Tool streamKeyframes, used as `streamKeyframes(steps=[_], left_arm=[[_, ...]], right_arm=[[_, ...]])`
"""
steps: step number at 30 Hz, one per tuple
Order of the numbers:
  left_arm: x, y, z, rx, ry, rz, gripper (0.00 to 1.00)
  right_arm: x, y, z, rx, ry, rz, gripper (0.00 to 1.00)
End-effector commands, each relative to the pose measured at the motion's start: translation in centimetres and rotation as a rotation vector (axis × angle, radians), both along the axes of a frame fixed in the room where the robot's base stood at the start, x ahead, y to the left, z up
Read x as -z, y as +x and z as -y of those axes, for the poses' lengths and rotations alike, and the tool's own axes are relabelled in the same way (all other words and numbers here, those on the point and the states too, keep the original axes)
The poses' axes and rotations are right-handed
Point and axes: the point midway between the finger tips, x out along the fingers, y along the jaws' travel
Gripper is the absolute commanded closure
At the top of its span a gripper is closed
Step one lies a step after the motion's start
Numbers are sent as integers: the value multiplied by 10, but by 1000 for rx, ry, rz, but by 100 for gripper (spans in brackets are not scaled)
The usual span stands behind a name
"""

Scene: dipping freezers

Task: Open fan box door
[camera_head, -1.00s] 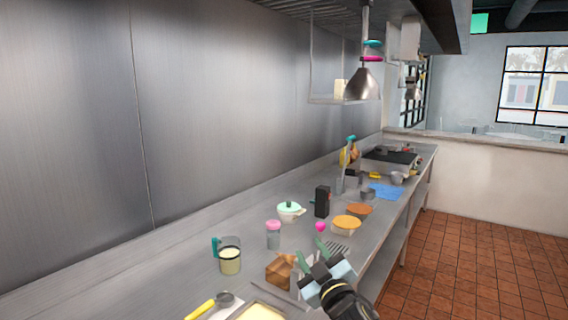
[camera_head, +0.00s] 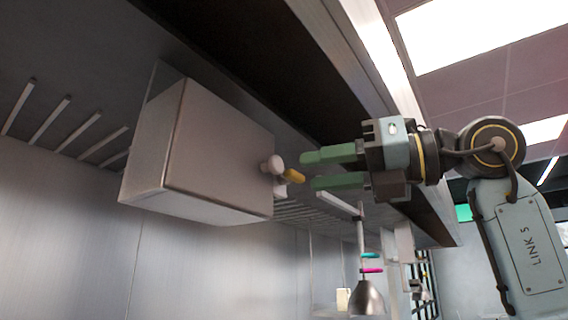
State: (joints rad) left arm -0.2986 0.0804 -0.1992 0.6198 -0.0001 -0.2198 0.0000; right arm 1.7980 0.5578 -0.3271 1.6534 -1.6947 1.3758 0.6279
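The fan box (camera_head: 218,150) is a pale grey metal box mounted high on the wall under the hood. Its front door looks closed. A round whitish knob (camera_head: 273,164) and a small yellow piece (camera_head: 294,176) stick out at the box's right edge. My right gripper (camera_head: 308,170) comes in from the right with green fingers, spread apart and empty. Its fingertips point left at the knob and the yellow piece, close to them; a small gap seems to remain, though depth is hard to judge. My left gripper is not in view.
The dark hood edge (camera_head: 345,110) runs diagonally above and behind my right gripper. Slatted vents (camera_head: 62,119) lie left of the box. A hanging lamp (camera_head: 367,298) with coloured rings is below. The metal wall below the box is bare.

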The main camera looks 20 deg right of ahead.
Motion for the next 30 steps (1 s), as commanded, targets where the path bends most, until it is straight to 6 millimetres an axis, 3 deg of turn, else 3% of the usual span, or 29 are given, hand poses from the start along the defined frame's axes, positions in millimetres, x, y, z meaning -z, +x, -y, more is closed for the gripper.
streamKeyframes(steps=[1, 6, 11, 30], left_arm=[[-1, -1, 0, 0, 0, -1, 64], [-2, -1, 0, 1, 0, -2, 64], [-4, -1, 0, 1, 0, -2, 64], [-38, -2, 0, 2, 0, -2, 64]], right_arm=[[-14, -12, 12, 65, -23, 20, 63], [-34, -33, 37, 206, -59, 34, 63], [-38, -32, 38, 239, -65, 32, 63], [-39, 58, -33, 235, -66, 32, 63]])
